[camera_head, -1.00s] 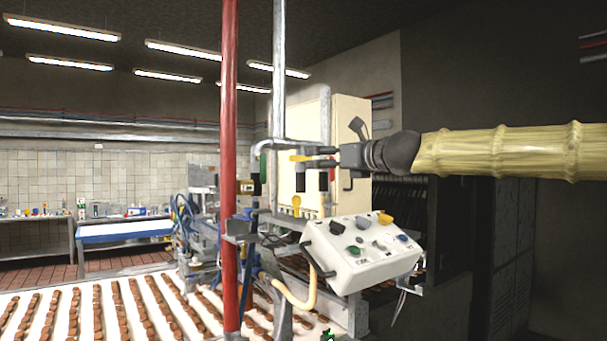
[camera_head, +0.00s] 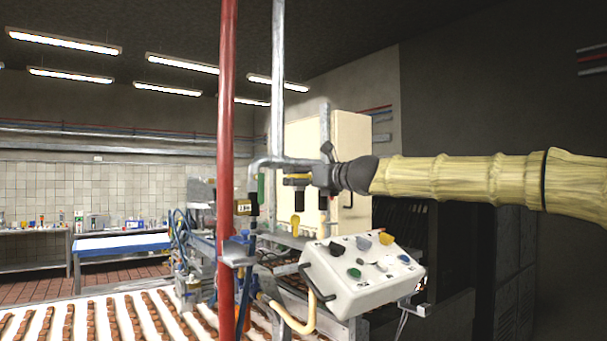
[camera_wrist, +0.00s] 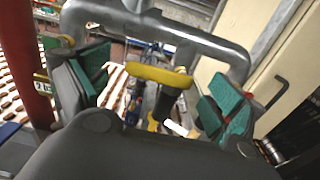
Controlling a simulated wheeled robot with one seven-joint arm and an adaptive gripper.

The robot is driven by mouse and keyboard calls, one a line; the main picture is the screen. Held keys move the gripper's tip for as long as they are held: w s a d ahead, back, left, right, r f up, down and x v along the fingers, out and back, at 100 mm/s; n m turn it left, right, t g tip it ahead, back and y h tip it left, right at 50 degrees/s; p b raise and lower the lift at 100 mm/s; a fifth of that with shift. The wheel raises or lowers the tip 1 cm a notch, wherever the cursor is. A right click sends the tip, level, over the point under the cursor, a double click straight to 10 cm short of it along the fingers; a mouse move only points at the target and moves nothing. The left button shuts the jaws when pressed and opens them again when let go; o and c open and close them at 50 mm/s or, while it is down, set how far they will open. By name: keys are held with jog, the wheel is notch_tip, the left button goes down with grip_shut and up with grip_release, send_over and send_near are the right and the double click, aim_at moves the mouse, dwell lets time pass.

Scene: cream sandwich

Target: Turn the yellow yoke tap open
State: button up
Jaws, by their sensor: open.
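The yellow yoke tap (camera_head: 296,181) is a flat yellow bar on the grey pipework in front of the cream cabinet. In the wrist view, the yellow bar (camera_wrist: 160,75) lies crosswise between my green-padded fingers, above a dark cylindrical body. My gripper (camera_head: 312,180) reaches in from the right at the tap's height and partly hides it. In the wrist view, my gripper (camera_wrist: 157,88) is open, with a finger on each side of the bar. A gap shows between the bar and the right pad; the left end is close to the left pad, and contact there is unclear.
A grey pipe (camera_head: 277,90) and a red post (camera_head: 226,120) stand near the tap. A bent metal pipe (camera_wrist: 165,28) arches close beyond the fingers. A white control box (camera_head: 362,272) with coloured knobs sits below my arm. The cream cabinet (camera_head: 352,140) stands behind.

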jog(key=shift+w+a+f, duration=0.15)
jog(key=shift+w+a, duration=0.1)
jog(key=shift+w, duration=0.2)
jog(key=shift+a, duration=0.1)
jog(key=c, duration=1)
jog(key=shift+c, duration=0.2)
